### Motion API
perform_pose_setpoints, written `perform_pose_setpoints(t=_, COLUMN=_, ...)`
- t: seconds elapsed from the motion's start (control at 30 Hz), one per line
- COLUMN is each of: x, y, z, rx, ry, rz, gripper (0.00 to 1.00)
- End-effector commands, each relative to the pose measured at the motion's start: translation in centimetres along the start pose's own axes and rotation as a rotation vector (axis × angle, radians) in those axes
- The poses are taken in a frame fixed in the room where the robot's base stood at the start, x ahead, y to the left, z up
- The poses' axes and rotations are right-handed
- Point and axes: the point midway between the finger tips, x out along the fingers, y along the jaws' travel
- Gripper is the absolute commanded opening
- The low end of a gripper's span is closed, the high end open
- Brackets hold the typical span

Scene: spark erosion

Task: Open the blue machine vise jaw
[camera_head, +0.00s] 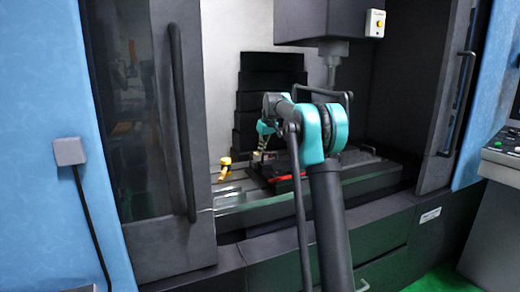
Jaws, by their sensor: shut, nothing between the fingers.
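My arm reaches through the open doorway of the machine, and its teal and black joint covers the middle of the picture. My gripper (258,156) is small in this view, at the arm's far end, low over the work table; it looks shut and empty. A low dark block with a red strip (287,176) sits just right of and below the gripper. No clearly blue vise jaw can be made out; the arm hides part of this area. I cannot tell whether the gripper touches anything.
A yellow nozzle-like part (225,163) stands left of the gripper. The dark machine head (333,50) hangs above the table. The left sliding door (158,110) and the right door frame (447,100) bound the opening. A control panel (503,145) stands at the right.

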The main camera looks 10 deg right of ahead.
Motion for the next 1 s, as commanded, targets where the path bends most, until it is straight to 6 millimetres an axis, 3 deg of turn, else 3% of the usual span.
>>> perform_pose_setpoints(t=0.37, x=-0.2, y=-0.1, z=0.4, rx=0.001, ry=0.0, rz=0.0, gripper=0.0)
perform_pose_setpoints(t=0.67, x=-1.1, y=-0.5, z=3.0, rx=0.001, ry=-0.001, rz=0.0, gripper=0.0)
perform_pose_setpoints(t=1.0, x=-1.2, y=-0.6, z=3.1, rx=0.0, ry=0.0, rz=0.0, gripper=0.0)
